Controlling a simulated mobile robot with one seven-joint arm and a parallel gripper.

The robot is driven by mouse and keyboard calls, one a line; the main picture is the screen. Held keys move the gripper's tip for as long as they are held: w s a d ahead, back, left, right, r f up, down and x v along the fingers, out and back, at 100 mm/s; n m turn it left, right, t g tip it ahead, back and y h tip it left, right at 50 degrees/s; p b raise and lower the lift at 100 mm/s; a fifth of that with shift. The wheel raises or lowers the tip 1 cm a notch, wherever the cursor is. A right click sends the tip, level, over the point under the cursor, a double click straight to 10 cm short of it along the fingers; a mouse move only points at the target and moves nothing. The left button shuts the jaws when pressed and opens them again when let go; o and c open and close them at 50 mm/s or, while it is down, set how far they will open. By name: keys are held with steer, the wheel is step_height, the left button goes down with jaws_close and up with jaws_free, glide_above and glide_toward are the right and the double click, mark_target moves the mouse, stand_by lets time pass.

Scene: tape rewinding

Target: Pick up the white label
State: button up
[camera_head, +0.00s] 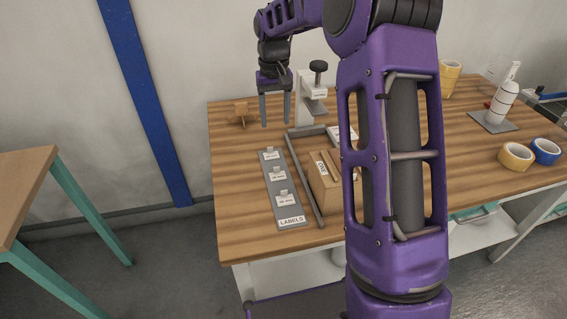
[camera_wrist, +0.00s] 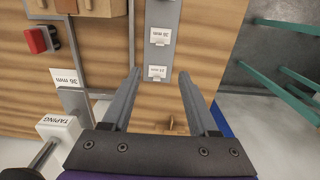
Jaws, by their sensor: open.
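Small white labels sit on a grey strip (camera_head: 278,214) marked LABELS on the wooden table. In the head view there is a far one (camera_head: 271,156), a middle one (camera_head: 279,176) and a near one (camera_head: 286,199). In the wrist view two white labels show, one higher up (camera_wrist: 160,36) and one at the strip's end (camera_wrist: 157,72). My gripper (camera_head: 275,124) is open and empty, pointing down above the table beyond the far end of the strip. In the wrist view the end label appears between my fingertips, but the fingers stand apart from it.
A cardboard box (camera_head: 322,187) stands right of the strip, behind a grey rail (camera_head: 305,182). A taping stand (camera_head: 304,100) is close to the right of my gripper. A small wooden piece (camera_head: 240,112) lies to its left. Tape rolls (camera_head: 516,156) are at the far right.

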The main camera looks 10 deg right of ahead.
steer(key=b, duration=0.2)
glide_toward(278, 174)
steer(key=shift+w+a+f, duration=0.2)
steer(key=shift+w+f, duration=0.2)
steer(key=shift+w+d+f, duration=0.1)
steer(key=shift+f, duration=2.95)
jaws_close()
